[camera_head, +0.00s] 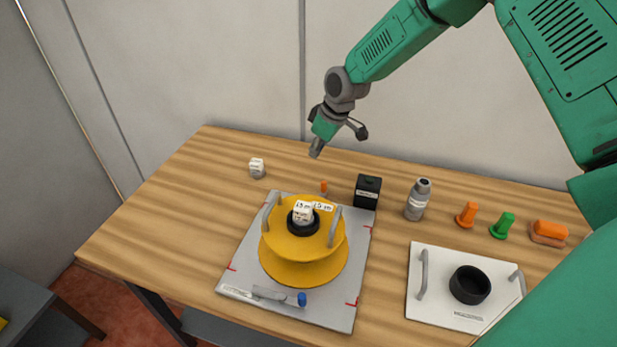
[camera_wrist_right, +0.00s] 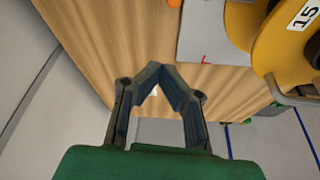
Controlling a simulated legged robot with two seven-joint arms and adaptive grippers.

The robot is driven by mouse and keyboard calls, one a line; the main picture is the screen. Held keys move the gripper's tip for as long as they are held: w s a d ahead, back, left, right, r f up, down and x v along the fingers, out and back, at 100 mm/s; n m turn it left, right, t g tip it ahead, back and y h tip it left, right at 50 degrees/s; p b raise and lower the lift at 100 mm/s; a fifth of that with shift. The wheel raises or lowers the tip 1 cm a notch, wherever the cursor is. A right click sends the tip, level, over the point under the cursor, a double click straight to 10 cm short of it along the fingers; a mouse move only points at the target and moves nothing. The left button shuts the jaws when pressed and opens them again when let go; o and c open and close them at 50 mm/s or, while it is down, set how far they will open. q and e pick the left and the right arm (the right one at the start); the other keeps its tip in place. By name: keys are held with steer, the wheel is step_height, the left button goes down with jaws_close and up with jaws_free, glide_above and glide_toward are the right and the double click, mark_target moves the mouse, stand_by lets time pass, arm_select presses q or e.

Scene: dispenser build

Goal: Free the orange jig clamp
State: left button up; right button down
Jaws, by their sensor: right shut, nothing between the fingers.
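The orange jig clamp shows only as a small orange tip (camera_head: 324,186) at the back edge of the grey jig plate (camera_head: 350,312); the yellow drum hides the rest. A bit of orange also shows at the top edge of the right wrist view (camera_wrist_right: 203,3). The yellow drum (camera_head: 300,272) sits on the plate with a black hub and white labelled piece on top. A second clamp with a blue tip (camera_head: 302,299) lies at the plate's front edge. My right gripper (camera_head: 316,152) is shut and empty, above the table behind the plate, apart from the clamp. My left gripper is not in view.
A white cube (camera_head: 257,168) stands left of the plate. A black box (camera_head: 367,191), a grey bottle (camera_head: 418,199), orange and green pegs and an orange block stand to the right. A white tray (camera_head: 425,305) holds a black ring. The table's left side is clear.

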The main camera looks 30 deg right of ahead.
steer(key=x, duration=1)
steer(key=shift+p, duration=0.3)
steer(key=s, duration=0.1)
steer(key=s+d+p, duration=0.1)
steer(key=s, duration=0.1)
steer(key=shift+s+d+r+p, duration=0.2)
steer(key=shift+d+p, duration=0.1)
steer(key=shift+d, duration=0.05)
steer(key=shift+s, duration=0.15)
steer(key=shift+f, duration=0.15)
